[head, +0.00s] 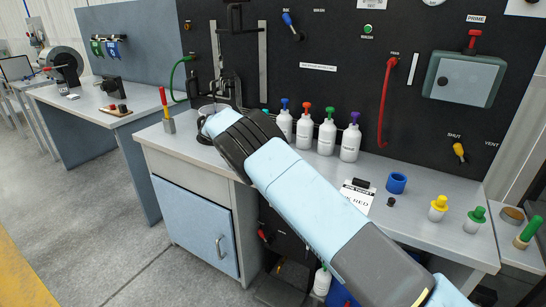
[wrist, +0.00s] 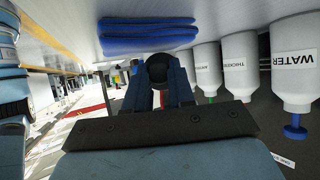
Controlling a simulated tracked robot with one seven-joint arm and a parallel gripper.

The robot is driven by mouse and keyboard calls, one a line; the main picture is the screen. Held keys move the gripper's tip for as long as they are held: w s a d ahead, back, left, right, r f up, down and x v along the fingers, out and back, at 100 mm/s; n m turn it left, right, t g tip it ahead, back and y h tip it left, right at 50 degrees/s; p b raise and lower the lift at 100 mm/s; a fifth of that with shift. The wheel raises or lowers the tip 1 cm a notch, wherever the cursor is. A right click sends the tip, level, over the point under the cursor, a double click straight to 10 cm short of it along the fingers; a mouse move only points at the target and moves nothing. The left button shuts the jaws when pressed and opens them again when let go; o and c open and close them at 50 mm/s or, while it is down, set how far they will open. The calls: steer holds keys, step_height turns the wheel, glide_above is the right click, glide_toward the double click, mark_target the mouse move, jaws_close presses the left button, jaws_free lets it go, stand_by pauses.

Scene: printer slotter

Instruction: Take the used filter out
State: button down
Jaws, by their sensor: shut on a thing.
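In the head view my arm reaches to the back left of the bench, and its end (head: 208,120) is beside the black clamp stand (head: 228,90). My own arm hides most of the fingers there. In the wrist view my gripper (wrist: 158,85) is shut on a dark round thing (wrist: 157,67) between its two blue-grey fingers. Whether this is the used filter, I cannot tell. No other filter can be made out with certainty. A dark ring-like part (head: 205,138) shows below my gripper in the head view.
Several white bottles with coloured tops (head: 326,137) stand right of my gripper, close by. Blue folded cloths (wrist: 148,35) lie near the fingers in the wrist view. A blue ring (head: 396,183), a label card (head: 358,195) and small capped jars (head: 438,208) are on the bench's right.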

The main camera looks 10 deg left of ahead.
steer(key=c, duration=0.9)
jaws_free()
